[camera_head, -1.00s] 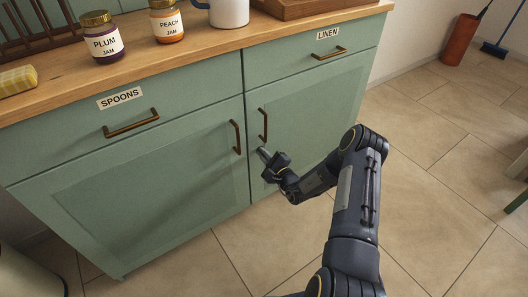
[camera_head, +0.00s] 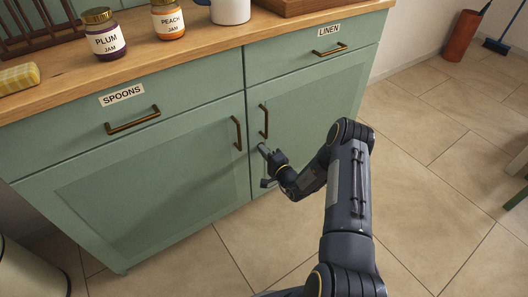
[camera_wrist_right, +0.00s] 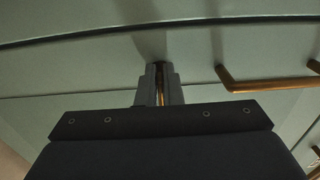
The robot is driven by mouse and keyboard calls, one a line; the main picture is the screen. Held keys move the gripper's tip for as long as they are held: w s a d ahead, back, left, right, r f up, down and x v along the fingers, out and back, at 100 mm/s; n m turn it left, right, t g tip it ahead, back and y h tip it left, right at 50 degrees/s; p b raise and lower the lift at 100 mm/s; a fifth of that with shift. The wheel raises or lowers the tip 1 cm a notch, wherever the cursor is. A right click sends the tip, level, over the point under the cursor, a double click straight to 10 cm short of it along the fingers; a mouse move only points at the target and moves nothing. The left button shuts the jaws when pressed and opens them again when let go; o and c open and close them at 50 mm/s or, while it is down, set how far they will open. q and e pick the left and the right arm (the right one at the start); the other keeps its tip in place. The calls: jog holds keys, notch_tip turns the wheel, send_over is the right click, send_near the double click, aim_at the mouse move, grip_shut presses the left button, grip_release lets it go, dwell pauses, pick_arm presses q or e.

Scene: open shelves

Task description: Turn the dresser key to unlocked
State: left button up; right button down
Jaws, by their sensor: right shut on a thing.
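The green dresser (camera_head: 170,175) has two doors side by side below two drawers. My right gripper (camera_head: 263,149) is at the right door, just below its upright brass handle (camera_head: 264,121). In the right wrist view its fingers (camera_wrist_right: 159,87) are shut on a thin brass-coloured piece, the key (camera_wrist_right: 160,84), against the green front. Most of the key is hidden between the fingers, so its angle is hard to tell. A brass handle (camera_wrist_right: 265,84) shows to the right there. My left gripper is out of view.
The left door's handle (camera_head: 237,133) is close to the left of my right gripper. A plum jam jar (camera_head: 104,36), a peach jam jar (camera_head: 168,19) and a white mug (camera_head: 230,9) stand on the wooden top.

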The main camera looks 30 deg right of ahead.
dwell(0.4)
jog(key=c, duration=1.6)
grip_release()
jog(key=s, duration=0.2)
jog(key=s+p, duration=0.1)
jog(key=s, duration=0.2)
jog(key=s+p, duration=0.1)
jog(key=s, duration=0.1)
jog(key=shift+s+d, duration=0.3)
jog(key=shift+s, duration=0.1)
